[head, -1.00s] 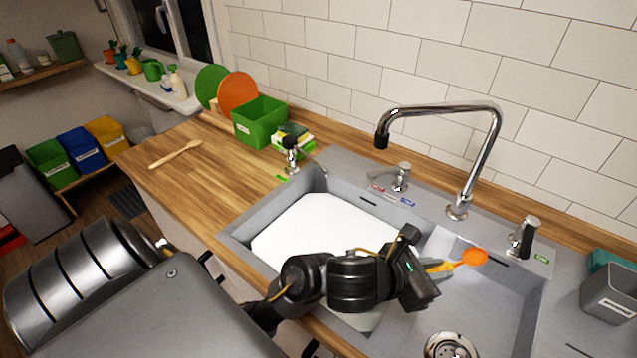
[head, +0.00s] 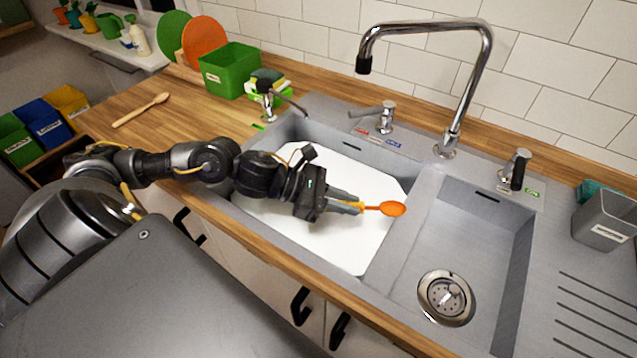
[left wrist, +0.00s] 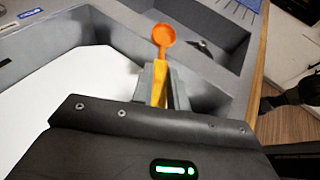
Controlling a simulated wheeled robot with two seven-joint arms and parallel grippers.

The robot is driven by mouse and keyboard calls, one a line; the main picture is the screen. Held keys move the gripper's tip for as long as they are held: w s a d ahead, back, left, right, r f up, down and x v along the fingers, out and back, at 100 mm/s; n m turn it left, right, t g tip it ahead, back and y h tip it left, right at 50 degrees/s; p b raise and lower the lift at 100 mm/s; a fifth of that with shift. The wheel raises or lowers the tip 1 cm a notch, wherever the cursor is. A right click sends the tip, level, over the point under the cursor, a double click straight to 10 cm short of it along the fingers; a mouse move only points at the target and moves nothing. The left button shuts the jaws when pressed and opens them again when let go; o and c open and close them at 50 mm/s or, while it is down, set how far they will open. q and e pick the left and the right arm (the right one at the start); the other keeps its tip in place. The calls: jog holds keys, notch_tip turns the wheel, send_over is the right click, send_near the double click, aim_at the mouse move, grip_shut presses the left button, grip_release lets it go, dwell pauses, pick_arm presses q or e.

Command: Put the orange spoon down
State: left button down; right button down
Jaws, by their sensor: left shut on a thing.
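The orange spoon (head: 392,208) is held by its handle in my left gripper (head: 347,203), which is shut on it. The spoon points to the right in the head view, with its bowl near the divider between the two sink basins. It appears above the white board (head: 345,248) in the left basin; its exact height I cannot tell. In the left wrist view the spoon (left wrist: 163,38) sticks out from between the grey fingers (left wrist: 163,88), its bowl at the far end. The handle's end is hidden by the gripper.
The right basin (head: 470,240) is empty, with a round drain (head: 446,298). A tall faucet (head: 480,80) stands behind the sink. A wooden spoon (head: 142,110) lies on the left counter, near a green bin (head: 230,72). A grey container (head: 603,218) stands at right.

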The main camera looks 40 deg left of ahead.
pick_arm(q)
jog(key=s+a+m+g+b, duration=0.1)
jog(key=s+a, duration=0.1)
jog(key=a, duration=0.3)
jog(key=shift+h, duration=0.3)
jog(key=w+f+p, duration=0.1)
jog(key=w+f, duration=0.2)
jog(key=w, duration=0.1)
jog(key=w+a+f+p, duration=0.1)
jog(key=w+f, duration=0.2)
jog(key=w, duration=0.1)
jog(key=w+f+p, duration=0.2)
jog(key=w+f, duration=0.1)
jog(key=w, duration=0.2)
jog(key=shift+a, duration=0.3)
jog(key=shift+w+f, duration=0.4)
jog(key=shift+f, duration=0.05)
notch_tip(320, 180, down, 2)
jog(key=shift+f+p, duration=0.1)
jog(key=shift+p, duration=0.8)
jog(key=shift+f, duration=0.3)
jog(key=shift+f+b, duration=0.3)
jog(key=shift+f, duration=0.05)
jog(key=shift+f+b, duration=0.45)
jog(key=shift+b, duration=0.3)
jog(key=c, duration=1.4)
grip_release()
jog(key=shift+r, duration=0.1)
